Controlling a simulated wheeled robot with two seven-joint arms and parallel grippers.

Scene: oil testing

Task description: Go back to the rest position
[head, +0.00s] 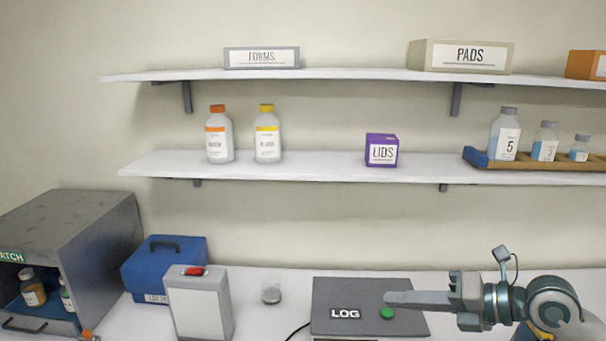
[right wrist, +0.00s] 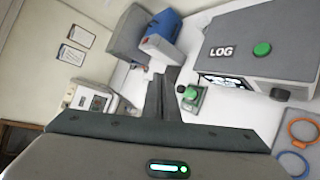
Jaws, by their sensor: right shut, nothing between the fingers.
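My right gripper (head: 392,297) is shut and empty. In the head view its arm comes in from the right and its fingertips point left, in front of the grey LOG box (head: 345,295). The fingertips appear close to the green button (head: 387,314) on that box; I cannot tell whether they touch it. In the right wrist view the shut fingers (right wrist: 162,85) point up the picture, and the LOG box (right wrist: 290,60) with its green button (right wrist: 262,49) is to their right, apart from them. My left gripper is in neither view.
Two shelves (head: 300,167) above hold bottles and boxes. Open air lies between the bench and the lower shelf.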

